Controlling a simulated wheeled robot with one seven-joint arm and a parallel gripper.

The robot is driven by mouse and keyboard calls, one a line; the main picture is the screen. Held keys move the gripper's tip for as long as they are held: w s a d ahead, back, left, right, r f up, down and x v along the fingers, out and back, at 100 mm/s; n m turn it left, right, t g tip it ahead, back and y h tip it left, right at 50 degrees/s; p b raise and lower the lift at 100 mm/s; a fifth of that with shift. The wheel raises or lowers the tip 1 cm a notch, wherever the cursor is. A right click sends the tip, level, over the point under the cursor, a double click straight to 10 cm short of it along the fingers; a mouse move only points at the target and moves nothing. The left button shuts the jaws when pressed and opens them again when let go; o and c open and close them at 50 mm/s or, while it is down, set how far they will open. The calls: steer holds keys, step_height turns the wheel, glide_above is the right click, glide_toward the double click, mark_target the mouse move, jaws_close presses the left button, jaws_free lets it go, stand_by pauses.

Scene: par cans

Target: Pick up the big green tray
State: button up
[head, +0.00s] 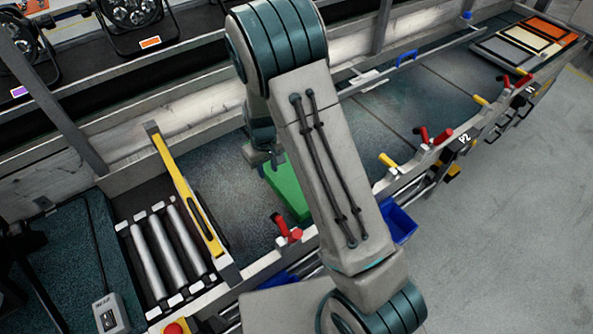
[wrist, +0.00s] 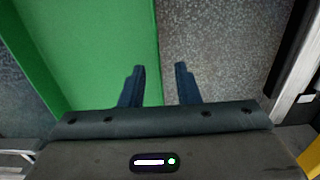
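The big green tray (head: 287,187) lies on the dark speckled bench top in the head view, partly hidden behind my arm. In the wrist view the green tray (wrist: 95,45) fills the left and middle, with its right edge running between my two fingers. My gripper (wrist: 160,72) is open, with a clear gap between its dark blue fingers and nothing seen held. The left finger is over the green surface and the right finger is over the grey bench top. In the head view my gripper (head: 265,160) is near the tray's far end. Whether the fingers touch the tray cannot be told.
A roller section (head: 165,250) with a yellow bar (head: 188,195) stands left of the tray. Red handles (head: 287,230) and a blue bin (head: 398,224) sit along the front edge. Flat coloured panels (head: 530,42) lie at the far right. Bench top between is mostly clear.

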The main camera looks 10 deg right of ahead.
mark_target(284, 182)
steer(key=shift+w+d+f+p, duration=0.1)
steer(key=shift+f+p, duration=0.25)
steer(key=shift+f, duration=0.95)
steer(key=shift+d+f+p, duration=0.1)
steer(key=shift+f+p, duration=0.2)
steer(key=shift+f, duration=1)
jaws_close()
